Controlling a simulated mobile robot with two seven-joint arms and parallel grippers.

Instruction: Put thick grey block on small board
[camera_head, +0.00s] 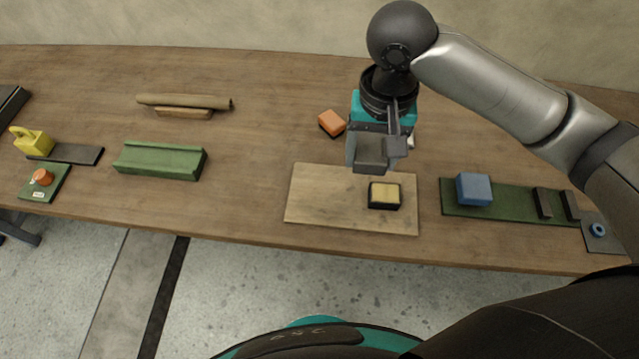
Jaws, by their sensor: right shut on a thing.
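My right gripper (375,158) hangs over the back edge of the pale wooden board, pointing down. It is shut on what looks like a thick grey block (371,154), partly hidden by the fingers and held above the table. Which board is the small board is not certain. A small grey board (606,243) with a blue ring lies at the far right. A small green board (57,185) with an orange piece lies at the far left. My left gripper is not in view.
The pale board (325,200) carries a black and yellow block (384,196). An orange block (332,122) lies behind it. A long green board (510,207) holds a blue block (474,189) and two dark bars. A green trough (160,162) and rolls (185,102) lie left.

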